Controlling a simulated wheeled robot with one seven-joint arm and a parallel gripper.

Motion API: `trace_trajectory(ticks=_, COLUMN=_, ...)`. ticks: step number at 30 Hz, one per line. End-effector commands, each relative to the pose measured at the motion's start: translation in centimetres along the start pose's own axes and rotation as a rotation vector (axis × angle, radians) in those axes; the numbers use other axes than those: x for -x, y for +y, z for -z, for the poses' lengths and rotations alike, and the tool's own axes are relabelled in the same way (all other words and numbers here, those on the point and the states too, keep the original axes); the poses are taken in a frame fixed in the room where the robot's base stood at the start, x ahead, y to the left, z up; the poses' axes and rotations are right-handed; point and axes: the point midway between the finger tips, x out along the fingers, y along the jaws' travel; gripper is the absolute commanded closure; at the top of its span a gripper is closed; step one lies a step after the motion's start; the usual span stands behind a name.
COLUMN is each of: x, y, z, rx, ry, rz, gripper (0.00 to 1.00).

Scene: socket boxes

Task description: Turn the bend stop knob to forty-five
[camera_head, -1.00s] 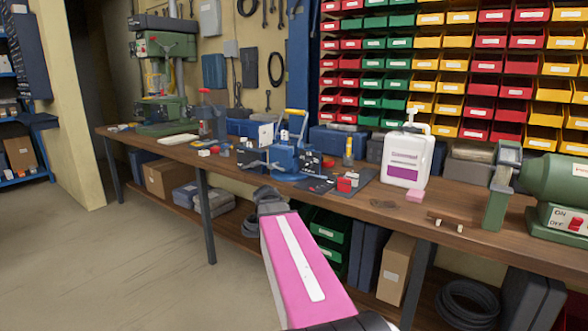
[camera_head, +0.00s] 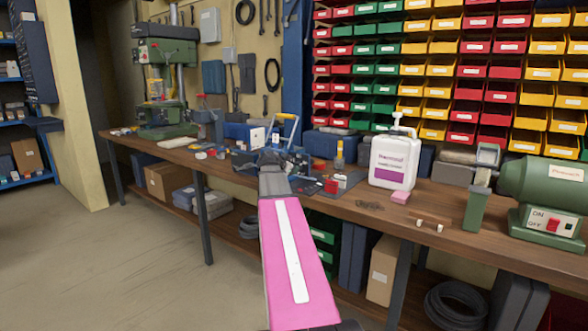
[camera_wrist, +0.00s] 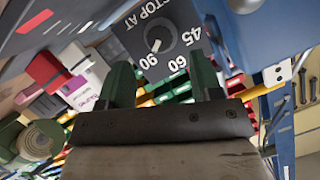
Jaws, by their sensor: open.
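The bend stop knob (camera_wrist: 158,38) is a dark dial on a dark plate (camera_wrist: 178,18) marked STOP AT, 45, 60 and 90 in the wrist view. Its white mark appears to point towards 90. My gripper (camera_wrist: 163,76) is open and empty, its two dark green fingers apart below the plate, with the knob seen between and beyond them. In the head view the blue bender (camera_head: 272,157) stands on the bench and my gripper's end is in front of it, hiding part of it. The knob cannot be made out there.
On the bench (camera_head: 345,207), a white jug (camera_head: 394,160), a pink block (camera_head: 400,197), a red block (camera_head: 331,187) and a green grinder (camera_head: 545,190) stand to the right. A drill press (camera_head: 165,80) is at the left. Bin racks line the wall behind.

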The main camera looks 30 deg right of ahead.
Motion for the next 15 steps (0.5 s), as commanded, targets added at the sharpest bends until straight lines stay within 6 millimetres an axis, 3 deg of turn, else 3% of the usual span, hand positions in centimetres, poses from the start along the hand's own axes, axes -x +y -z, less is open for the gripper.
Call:
trace_trajectory(ticks=1, x=-1.2, y=-0.2, z=0.1, rx=0.000, ry=0.000, rz=-0.001, gripper=0.41)
trace_trajectory(ticks=6, x=-3.7, y=-0.1, z=0.0, rx=0.001, ry=-0.001, rz=-0.001, gripper=0.41)
trace_trajectory(ticks=15, x=-5.4, y=0.0, z=0.0, rx=0.000, ry=0.000, rz=0.000, gripper=0.41)
